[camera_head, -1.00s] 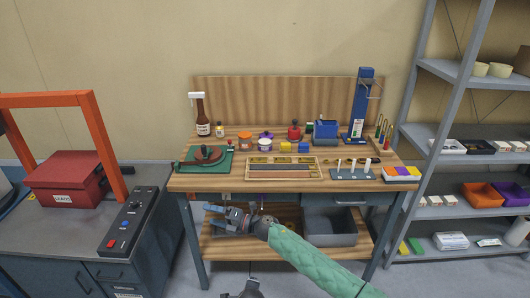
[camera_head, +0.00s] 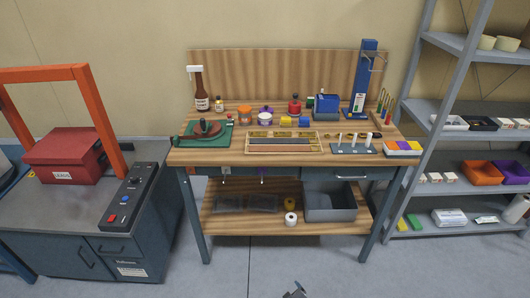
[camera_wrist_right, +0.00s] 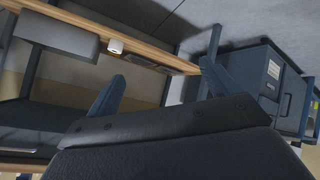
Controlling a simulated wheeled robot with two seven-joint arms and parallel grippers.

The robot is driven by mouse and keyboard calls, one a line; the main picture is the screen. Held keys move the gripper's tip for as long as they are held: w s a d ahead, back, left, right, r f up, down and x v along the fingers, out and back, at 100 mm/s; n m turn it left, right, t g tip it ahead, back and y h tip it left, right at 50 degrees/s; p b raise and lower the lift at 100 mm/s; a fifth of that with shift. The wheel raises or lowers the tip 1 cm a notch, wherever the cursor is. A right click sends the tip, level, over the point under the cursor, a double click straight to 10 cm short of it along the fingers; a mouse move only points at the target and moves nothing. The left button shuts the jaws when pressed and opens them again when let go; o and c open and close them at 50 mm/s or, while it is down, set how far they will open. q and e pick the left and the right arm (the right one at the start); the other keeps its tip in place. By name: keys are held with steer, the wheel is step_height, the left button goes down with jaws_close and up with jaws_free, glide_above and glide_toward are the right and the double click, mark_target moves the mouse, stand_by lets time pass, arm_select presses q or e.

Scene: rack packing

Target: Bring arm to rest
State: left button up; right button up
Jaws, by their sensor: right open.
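A grey piece of one of my grippers (camera_head: 295,290) shows at the bottom edge of the head view, in front of the workbench (camera_head: 230,248). I cannot tell from that piece which arm it belongs to. In the right wrist view my right gripper (camera_wrist_right: 161,85) is open, its two blue fingers wide apart with nothing between them. It is clear of the bench, whose lower shelf shows tilted beyond the fingers. The rest of both arms is outside the head view.
The lower shelf holds a white roll (camera_head: 290,219), a grey bin (camera_head: 331,214) and dark flat trays (camera_head: 230,203). A grey cabinet (camera_head: 75,230) stands left and a shelving rack (camera_head: 447,100) right. The floor (camera_head: 400,275) before the bench is clear.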

arm_select(q)
steer(key=s+a+f+n, duration=0.2)
steer(key=s+f+n, duration=0.1)
steer(key=s, duration=0.4)
steer(key=s+a+f+n+g, duration=0.1)
steer(key=s+a+f+n, duration=0.1)
steer(key=s+f, duration=0.3)
steer(key=shift+s+a+n+b, duration=0.25)
steer(key=shift+s+n+b, duration=0.25)
steer(key=shift+s, duration=0.65)
arm_select(e)
steer(key=s+d+f+m+g, duration=0.2)
steer(key=s+f, duration=0.3)
steer(key=s, duration=0.5)
steer(key=s+d+f+m+g+h, duration=0.1)
steer(key=s+d+f+m+g, duration=0.1)
steer(key=s+f, duration=0.4)
steer(key=s+d+f+m+g, duration=0.2)
steer(key=s+d+f+g, duration=0.2)
steer(key=s, duration=1.2)
steer(key=shift+s+d+f+m+h, duration=0.2)
steer(key=shift+d+f+m+h, duration=0.2)
steer(key=shift+d+f, duration=0.6)
arm_select(q)
steer(key=shift+w, duration=0.1)
arm_select(e)
steer(key=shift+w+d+r, duration=0.1)
steer(key=shift+d+r, duration=0.05)
steer(key=shift+r, duration=0.05)
